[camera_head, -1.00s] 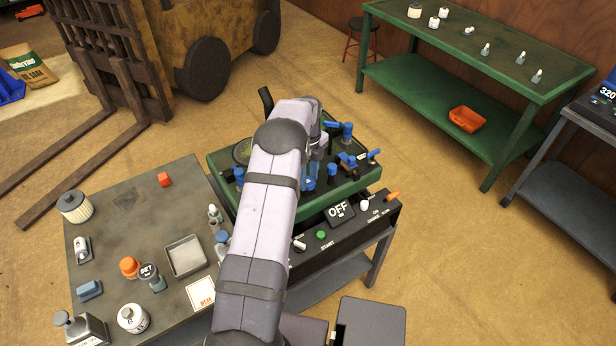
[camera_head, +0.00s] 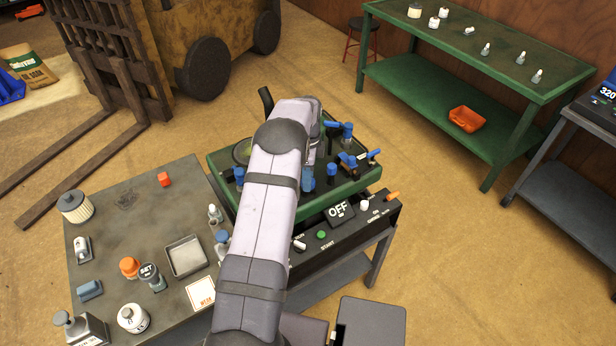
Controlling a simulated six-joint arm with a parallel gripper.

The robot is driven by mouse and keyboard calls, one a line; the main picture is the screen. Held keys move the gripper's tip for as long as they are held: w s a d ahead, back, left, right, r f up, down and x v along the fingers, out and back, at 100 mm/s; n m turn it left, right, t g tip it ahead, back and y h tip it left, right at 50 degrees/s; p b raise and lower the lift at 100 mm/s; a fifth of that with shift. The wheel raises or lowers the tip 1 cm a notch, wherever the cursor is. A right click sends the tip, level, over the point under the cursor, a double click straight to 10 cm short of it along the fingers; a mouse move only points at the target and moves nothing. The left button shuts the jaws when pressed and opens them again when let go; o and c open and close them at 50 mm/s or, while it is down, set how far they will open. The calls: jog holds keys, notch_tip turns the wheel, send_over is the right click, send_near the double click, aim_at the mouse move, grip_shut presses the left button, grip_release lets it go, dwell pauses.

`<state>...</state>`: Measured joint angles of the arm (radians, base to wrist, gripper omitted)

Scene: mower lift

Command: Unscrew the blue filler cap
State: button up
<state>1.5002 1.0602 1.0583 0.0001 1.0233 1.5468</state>
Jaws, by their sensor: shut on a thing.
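The green mower deck (camera_head: 222,182) sits on a stand in the middle of the view and carries several blue fittings. My arm reaches over it from the front, and its wrist points down onto the deck. My gripper (camera_head: 311,164) is mostly hidden behind the wrist; only its right edge shows. It is shut on a blue part (camera_head: 309,183) low beside the arm, which appears to be the filler cap. Most of that part is covered, so its threads and seating cannot be seen.
Close to the right stand a blue knob (camera_head: 331,171) and blue handles (camera_head: 346,129). A control panel with an OFF display (camera_head: 340,212) lies in front. The grey table (camera_head: 130,220) at left holds bottles, a tray and a filter.

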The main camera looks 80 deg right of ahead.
jog(key=n, duration=0.3)
jog(key=shift+n, duration=1.3)
jog(key=shift+n, duration=1.1)
jog(key=n, duration=0.4)
jog(key=shift+n, duration=1.3)
jog(key=n, duration=0.3)
jog(key=shift+n, duration=0.4)
